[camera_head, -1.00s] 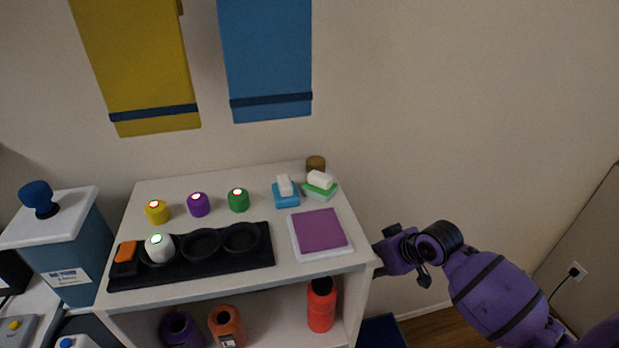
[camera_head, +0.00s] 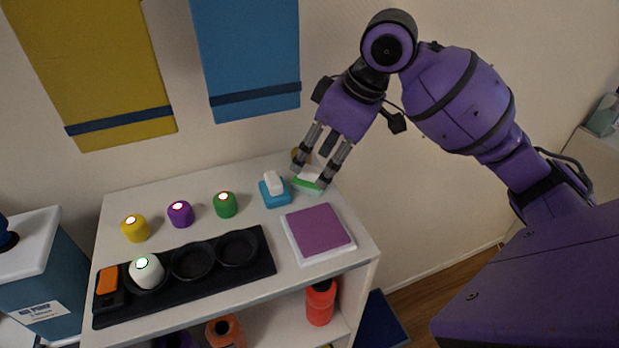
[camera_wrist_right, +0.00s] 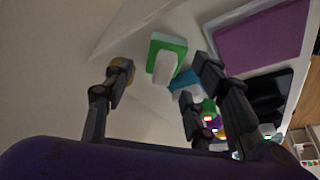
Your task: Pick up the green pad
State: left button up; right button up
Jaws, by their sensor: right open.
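The green pad (camera_head: 308,186) with a white block-shaped top lies at the back right of the white shelf top. In the right wrist view the green pad (camera_wrist_right: 172,41) shows beyond and between the fingertips, with its white top toward me. My right gripper (camera_head: 308,177) is open and its fingertips are over the pad in the head view, partly hiding it. The right gripper (camera_wrist_right: 162,75) holds nothing in the wrist view. Whether a finger touches the pad cannot be told. My left gripper is not in view.
A blue pad (camera_head: 274,196) with a white top stands close left of the green one. A brown cylinder (camera_head: 298,154) is behind, partly hidden by the gripper. A purple pad (camera_head: 318,229) on a white base lies in front. Several coloured knobs and a black tray (camera_head: 219,285) are left.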

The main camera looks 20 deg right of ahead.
aim_at(310, 177)
jog(key=x, duration=0.2)
jog(key=shift+w+a+f, duration=0.2)
jog(key=shift+f, duration=0.2)
jog(key=c, duration=1.1)
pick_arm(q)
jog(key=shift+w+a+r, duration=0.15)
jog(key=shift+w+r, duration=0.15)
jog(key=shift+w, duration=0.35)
pick_arm(e)
jog(key=shift+c, duration=0.2)
jog(key=shift+r, duration=0.15)
